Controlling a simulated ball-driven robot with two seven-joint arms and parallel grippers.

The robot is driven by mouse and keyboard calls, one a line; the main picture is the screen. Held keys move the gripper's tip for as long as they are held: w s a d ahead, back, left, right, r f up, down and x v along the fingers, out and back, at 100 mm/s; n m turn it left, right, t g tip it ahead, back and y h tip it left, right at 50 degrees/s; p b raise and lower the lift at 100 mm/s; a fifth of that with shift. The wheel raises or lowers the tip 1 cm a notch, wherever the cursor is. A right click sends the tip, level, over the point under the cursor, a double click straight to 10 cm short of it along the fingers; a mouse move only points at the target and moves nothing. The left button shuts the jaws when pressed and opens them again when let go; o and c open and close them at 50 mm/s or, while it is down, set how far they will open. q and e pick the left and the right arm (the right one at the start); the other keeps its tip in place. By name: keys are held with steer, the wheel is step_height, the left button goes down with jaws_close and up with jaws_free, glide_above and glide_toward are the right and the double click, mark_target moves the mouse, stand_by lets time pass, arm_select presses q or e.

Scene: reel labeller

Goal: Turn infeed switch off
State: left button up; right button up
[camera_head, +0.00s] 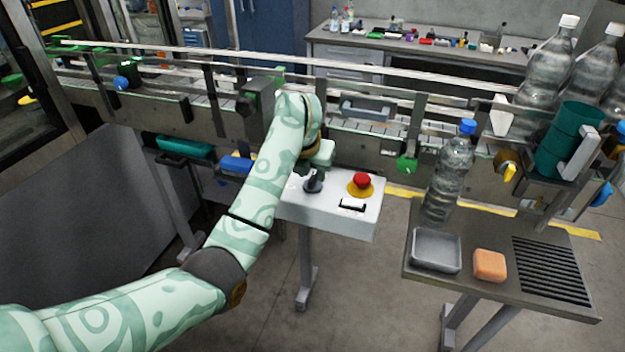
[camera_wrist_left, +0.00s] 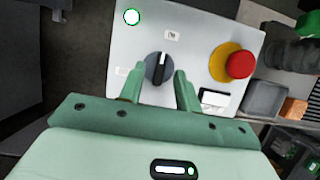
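The infeed switch is a dark rotary knob (camera_wrist_left: 158,69) on a white control box (camera_head: 335,212). In the head view the knob (camera_head: 313,183) shows just below my left gripper (camera_head: 318,168). In the left wrist view my left gripper (camera_wrist_left: 160,90) is open, with one green finger on each side of the knob's lower part. I cannot tell whether the fingers touch it. The knob's pointer line runs nearly straight up in that view. A lit white-green lamp (camera_wrist_left: 132,17) sits at the panel's upper left. My right gripper is not in view.
A red emergency button (camera_head: 361,181) on a yellow base sits right of the knob. A conveyor (camera_head: 350,128) runs behind the box. A side table (camera_head: 470,286) at the right holds a bottle (camera_head: 446,175), a grey tray (camera_head: 436,268) and an orange block (camera_head: 489,265).

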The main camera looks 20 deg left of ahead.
arm_select(q)
steer(key=shift+x, duration=0.85)
steer(key=shift+r, duration=0.1)
jaws_close()
